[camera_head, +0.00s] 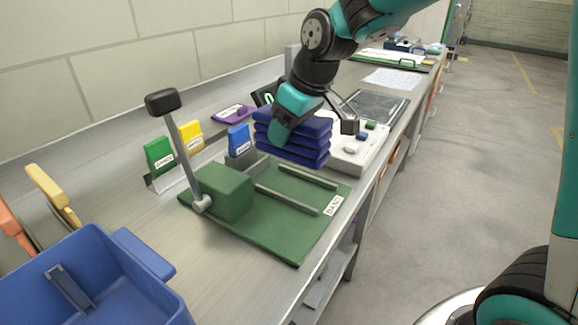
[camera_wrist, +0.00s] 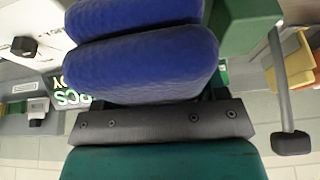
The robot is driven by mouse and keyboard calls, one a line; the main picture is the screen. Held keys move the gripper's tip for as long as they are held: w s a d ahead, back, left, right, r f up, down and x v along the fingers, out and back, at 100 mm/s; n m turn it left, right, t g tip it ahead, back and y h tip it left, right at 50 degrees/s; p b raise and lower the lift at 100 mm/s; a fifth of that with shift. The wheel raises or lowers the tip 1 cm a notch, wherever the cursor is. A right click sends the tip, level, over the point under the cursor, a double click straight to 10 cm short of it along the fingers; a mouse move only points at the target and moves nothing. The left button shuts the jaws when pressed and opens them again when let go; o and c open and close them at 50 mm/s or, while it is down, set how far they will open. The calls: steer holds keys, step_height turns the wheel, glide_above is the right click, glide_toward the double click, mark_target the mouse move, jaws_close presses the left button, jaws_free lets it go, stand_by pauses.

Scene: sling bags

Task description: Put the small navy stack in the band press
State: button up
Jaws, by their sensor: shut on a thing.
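The navy stack (camera_head: 309,139) is several folded dark-blue layers, held above the far end of the green band press (camera_head: 292,239). My gripper (camera_head: 286,128) is shut on the stack's left side, as seen in the head view. In the wrist view the stack (camera_wrist: 140,65) fills the upper middle, in front of the gripper's dark bar; the fingertips are hidden. The press has a green block (camera_head: 222,191), two grey rails, a label reading "BAND", and a raised lever with a black knob (camera_head: 161,102). The space between the rails looks empty.
A blue bin (camera_head: 95,285) stands at the front left. Green (camera_head: 159,155), yellow (camera_head: 191,136) and blue (camera_head: 238,140) cards stand behind the press. A white device (camera_head: 352,157) with buttons sits just beyond it. The bench's right edge is close to the press.

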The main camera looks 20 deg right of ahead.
mark_target(311, 120)
step_height(311, 120, down, 9)
steer(key=shift+r, duration=0.2)
stand_by(0.3)
steer(key=o, duration=1.1)
steer(key=shift+f+b, duration=0.1)
steer(key=shift+b, duration=0.2)
steer(key=shift+c, duration=0.2)
steer(key=p+v, duration=0.1)
steer(key=v, duration=1)
steer(key=shift+s+r, duration=0.1)
steer(key=shift+r, duration=0.2)
steer(key=s+a+g, duration=0.1)
steer(key=s+a, duration=0.2)
steer(key=s, duration=0.7)
steer(key=s+a+f+g+y, duration=0.1)
steer(key=s+a, duration=0.3)
steer(key=s, duration=0.7)
steer(key=shift+f+g+y, duration=0.3)
steer(key=shift+f+g, duration=0.05)
steer(key=shift+g, duration=0.45)
